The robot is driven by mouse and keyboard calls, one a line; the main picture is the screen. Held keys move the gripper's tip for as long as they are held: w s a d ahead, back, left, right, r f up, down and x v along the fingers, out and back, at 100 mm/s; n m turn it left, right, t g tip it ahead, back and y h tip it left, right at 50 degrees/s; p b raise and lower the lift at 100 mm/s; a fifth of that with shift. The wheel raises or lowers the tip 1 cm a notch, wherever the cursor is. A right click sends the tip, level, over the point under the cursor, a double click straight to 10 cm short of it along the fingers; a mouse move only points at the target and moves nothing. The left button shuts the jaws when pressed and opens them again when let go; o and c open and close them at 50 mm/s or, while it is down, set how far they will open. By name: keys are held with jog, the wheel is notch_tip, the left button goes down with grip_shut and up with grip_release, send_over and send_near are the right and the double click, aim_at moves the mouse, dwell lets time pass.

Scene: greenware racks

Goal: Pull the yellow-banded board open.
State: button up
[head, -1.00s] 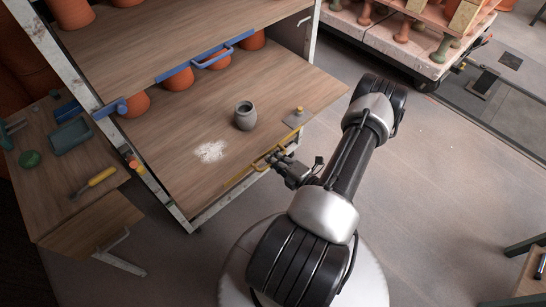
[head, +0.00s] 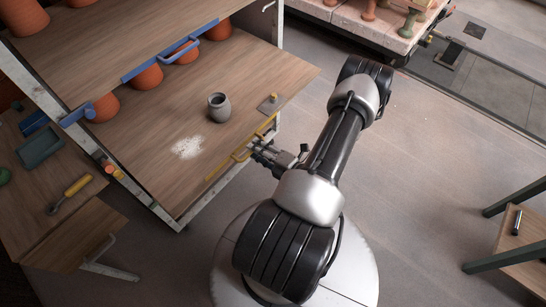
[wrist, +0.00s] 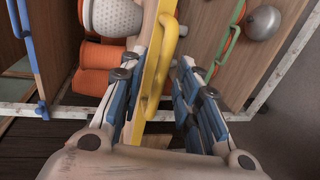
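The yellow-banded board (head: 245,95) is a wooden shelf board at the lower level of the rack. A yellow band with a yellow handle (head: 243,154) runs along its front edge. A grey jar (head: 219,107) stands upright on it, beside a white powdery patch (head: 187,147). My gripper (head: 260,150) is at the handle. In the wrist view my gripper (wrist: 160,100) has its blue-padded fingers apart, one on each side of the yellow handle (wrist: 170,50). A gap shows by the right finger; contact on the left is unclear.
The blue-banded board (head: 105,45) is above, with terracotta pots (head: 148,78) beneath it. A green handle (wrist: 222,40) is right in the wrist view. A side bench (head: 40,225) holds tools at left. A cart (head: 350,20) stands behind; a stool (head: 525,245) is at right. Floor between is open.

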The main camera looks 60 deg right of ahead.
jog(key=v, duration=0.9)
jog(key=shift+s, duration=0.2)
jog(key=shift+r, duration=0.1)
